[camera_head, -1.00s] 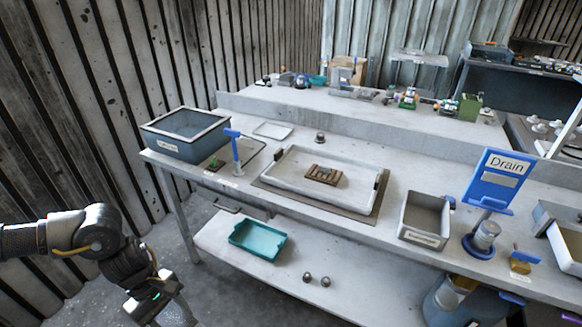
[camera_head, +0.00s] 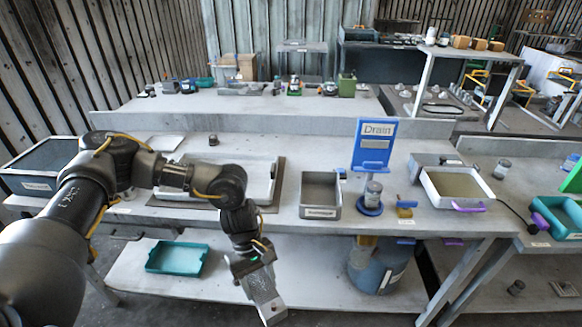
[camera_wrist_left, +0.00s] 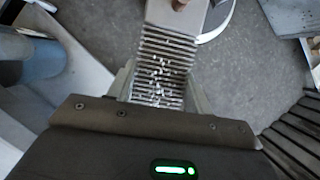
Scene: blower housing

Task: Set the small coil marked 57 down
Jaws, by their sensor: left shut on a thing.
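My left gripper (camera_head: 260,288) hangs in front of the bench's lower shelf in the head view, pointing down. In the left wrist view, its two fingers (camera_wrist_left: 160,88) are shut on a silver ribbed block, which I take for the small coil (camera_wrist_left: 168,50). The coil has close parallel fins, a plain metal end and a copper-coloured stub at the top edge. No number 57 is legible on it. In the head view a pale grey block shows at the fingers, too small to read. My right gripper is not in view.
On the bench stand a large white tray (camera_head: 262,166) partly behind my arm, a grey labelled bin (camera_head: 335,205), a blue Drain sign (camera_head: 373,145) and a white-rimmed tray (camera_head: 432,187). A teal tray (camera_head: 177,258) lies on the lower shelf, with a blue drum (camera_head: 380,275) right of it.

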